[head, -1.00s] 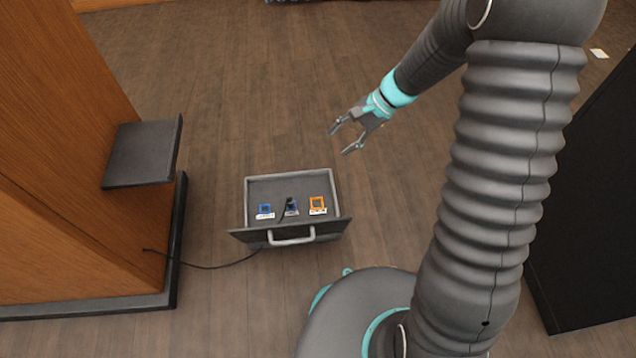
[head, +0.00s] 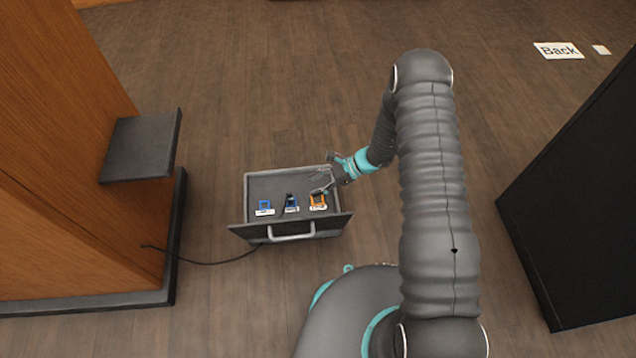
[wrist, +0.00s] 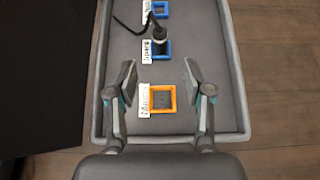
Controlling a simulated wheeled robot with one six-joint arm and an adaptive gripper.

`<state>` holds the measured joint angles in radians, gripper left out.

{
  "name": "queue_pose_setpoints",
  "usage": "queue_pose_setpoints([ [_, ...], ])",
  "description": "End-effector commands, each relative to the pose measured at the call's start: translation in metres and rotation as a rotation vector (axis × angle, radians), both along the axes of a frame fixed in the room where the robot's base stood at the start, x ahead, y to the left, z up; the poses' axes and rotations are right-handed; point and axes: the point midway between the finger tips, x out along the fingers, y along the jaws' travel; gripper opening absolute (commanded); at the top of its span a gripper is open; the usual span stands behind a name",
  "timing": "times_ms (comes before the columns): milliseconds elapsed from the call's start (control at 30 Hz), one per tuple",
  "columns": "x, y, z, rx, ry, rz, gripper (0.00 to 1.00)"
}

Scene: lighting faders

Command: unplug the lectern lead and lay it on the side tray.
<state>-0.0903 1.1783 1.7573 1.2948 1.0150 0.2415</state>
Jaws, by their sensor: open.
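The lead's black plug (head: 290,199) stands upright in the middle, blue-framed socket of an open drawer. In the wrist view the plug (wrist: 159,36) has its thin black cable running off to the upper left. That socket's label (wrist: 147,51) seems to read "Spare". My gripper (head: 316,185) is open and empty over the drawer's right part. In the wrist view its fingers (wrist: 160,80) straddle the space between the orange-framed socket (wrist: 162,99) and the plug, touching neither. A dark shelf (head: 140,150), probably the side tray, juts from the wooden cabinet at left.
The drawer's grey rim (head: 289,172) and front panel with handle (head: 291,236) surround the sockets. Another blue-framed socket (head: 265,206) is empty at left. The black cable (head: 215,263) runs along the floor to the wooden cabinet (head: 75,190). A black cabinet (head: 580,200) stands right.

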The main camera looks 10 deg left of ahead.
Motion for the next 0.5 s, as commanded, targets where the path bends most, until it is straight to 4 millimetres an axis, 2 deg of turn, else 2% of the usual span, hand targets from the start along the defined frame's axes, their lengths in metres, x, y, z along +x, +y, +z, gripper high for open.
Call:
queue_pose_setpoints([
  [500,-0.012,0.049,-0.038,-0.001,-0.001,0.003,0.51],
])
